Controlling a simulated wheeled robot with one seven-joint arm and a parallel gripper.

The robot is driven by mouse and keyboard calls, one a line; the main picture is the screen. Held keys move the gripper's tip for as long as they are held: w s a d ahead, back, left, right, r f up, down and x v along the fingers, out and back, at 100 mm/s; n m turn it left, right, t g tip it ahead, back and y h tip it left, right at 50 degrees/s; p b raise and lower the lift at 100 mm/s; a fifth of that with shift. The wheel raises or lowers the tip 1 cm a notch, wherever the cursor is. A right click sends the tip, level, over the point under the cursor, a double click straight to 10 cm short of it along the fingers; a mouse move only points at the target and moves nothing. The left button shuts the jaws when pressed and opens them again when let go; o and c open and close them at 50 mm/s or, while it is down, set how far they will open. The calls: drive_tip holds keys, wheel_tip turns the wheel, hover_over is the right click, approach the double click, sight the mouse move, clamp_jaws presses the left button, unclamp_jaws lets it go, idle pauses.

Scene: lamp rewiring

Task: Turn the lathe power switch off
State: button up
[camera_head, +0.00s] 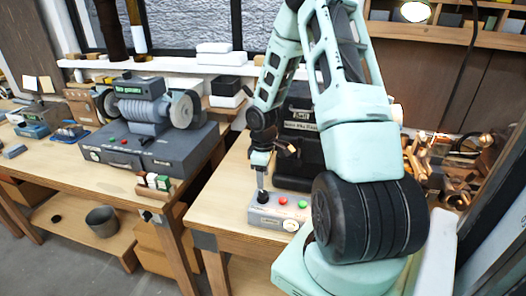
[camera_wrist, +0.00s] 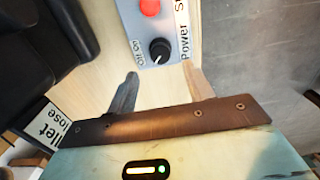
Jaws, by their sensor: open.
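The grey control box (camera_head: 270,219) stands on the wooden bench near its front edge. Its black power knob (camera_wrist: 160,50) sits beside "Off On" and "Power" lettering in the wrist view. I cannot tell for sure which setting the knob points to. A red button (camera_wrist: 150,7) is on the same face, and a green button (camera_head: 302,204) shows in the head view. My gripper (camera_wrist: 161,76) is open and empty, its two fingers apart on either side of the knob's line, with the knob just beyond the tips. In the head view my gripper (camera_head: 262,186) is directly above the knob end of the box.
A black machine (camera_head: 297,150) stands right behind the box. To the left, a bench grinder (camera_head: 140,108) sits on a grey cabinet on another bench. A grey bucket (camera_head: 102,221) is on the low shelf. Wooden parts clutter the right side. Bare floor lies in front.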

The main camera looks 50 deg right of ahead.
sight(263, 192)
wheel_tip(263, 192, up, 11)
drive_tip(key=shift+b, duration=0.35)
idle(0.5)
drive_tip(key=a+n+b, duration=0.2)
drive_tip(key=a+b, duration=0.2)
drive_tip(key=a, duration=1.9)
drive_tip(key=s+a+f+n+b, duration=0.1)
drive_tip(key=s+a+b, duration=0.3)
drive_tip(key=s+a, duration=1.3)
drive_tip(key=shift+a+f+y, duration=0.3)
drive_tip(key=shift+a+f, duration=0.1)
drive_tip(key=shift+a, duration=0.1)
